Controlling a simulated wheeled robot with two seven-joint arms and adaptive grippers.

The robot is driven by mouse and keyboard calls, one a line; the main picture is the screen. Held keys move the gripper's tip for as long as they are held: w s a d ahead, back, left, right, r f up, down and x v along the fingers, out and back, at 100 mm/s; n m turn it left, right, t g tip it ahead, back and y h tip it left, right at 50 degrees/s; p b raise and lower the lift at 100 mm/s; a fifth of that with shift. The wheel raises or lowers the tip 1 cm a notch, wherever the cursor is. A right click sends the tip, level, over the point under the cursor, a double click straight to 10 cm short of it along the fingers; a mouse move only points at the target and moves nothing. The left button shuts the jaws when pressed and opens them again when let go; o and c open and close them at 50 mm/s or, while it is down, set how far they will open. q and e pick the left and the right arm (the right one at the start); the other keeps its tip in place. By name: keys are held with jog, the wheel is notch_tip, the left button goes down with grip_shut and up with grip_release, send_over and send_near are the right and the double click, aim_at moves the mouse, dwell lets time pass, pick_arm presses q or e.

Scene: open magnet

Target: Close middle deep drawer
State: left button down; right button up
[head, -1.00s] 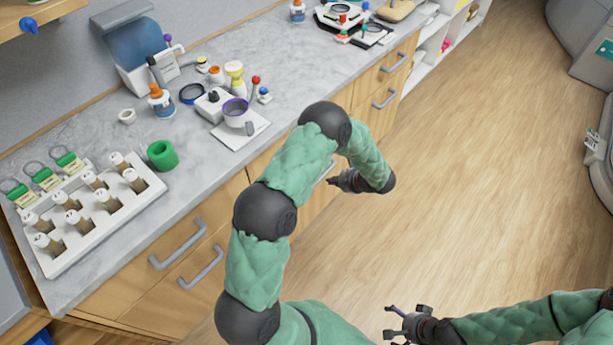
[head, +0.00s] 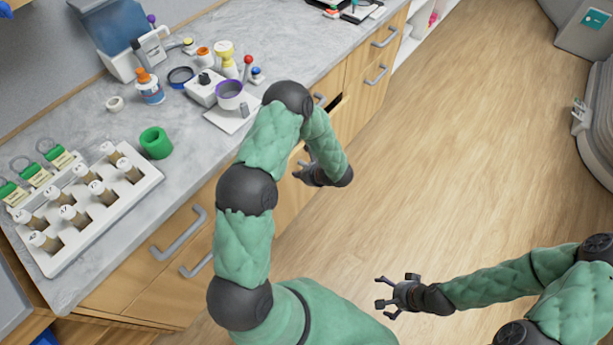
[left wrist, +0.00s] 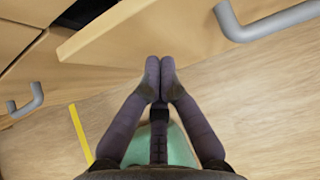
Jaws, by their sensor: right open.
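The middle deep drawer (left wrist: 110,35) has a light wood front that stands out from the cabinet in the left wrist view, with a dark gap behind its edge. In the head view, a dark opening (head: 335,103) shows beside my left arm, which hides most of the drawer. My left gripper (left wrist: 160,68) has its fingertips together with nothing seen between them. The tips are at the edge of the drawer front; I cannot tell whether they touch. It also shows in the head view (head: 302,168), low before the cabinet. My right gripper (head: 382,293) is open and empty above the floor.
Grey handles show on neighbouring fronts, one at the right of the left wrist view (left wrist: 265,20).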

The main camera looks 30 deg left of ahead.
pick_arm(q)
jog(key=shift+w+a+r+b, duration=0.1)
jog(key=shift+a+b, duration=0.1)
jog(key=shift+a, duration=0.75)
jog(key=shift+w+a+r+b, duration=0.1)
jog(key=shift+a+b, duration=0.05)
jog(key=shift+a, duration=0.75)
jog(key=a+b, duration=0.1)
jog(key=a, duration=0.3)
jog(key=shift+w+a+f, duration=0.1)
jog(key=shift+w+a, duration=0.05)
jog(key=shift+a, duration=0.45)
jog(key=shift+w, duration=0.1)
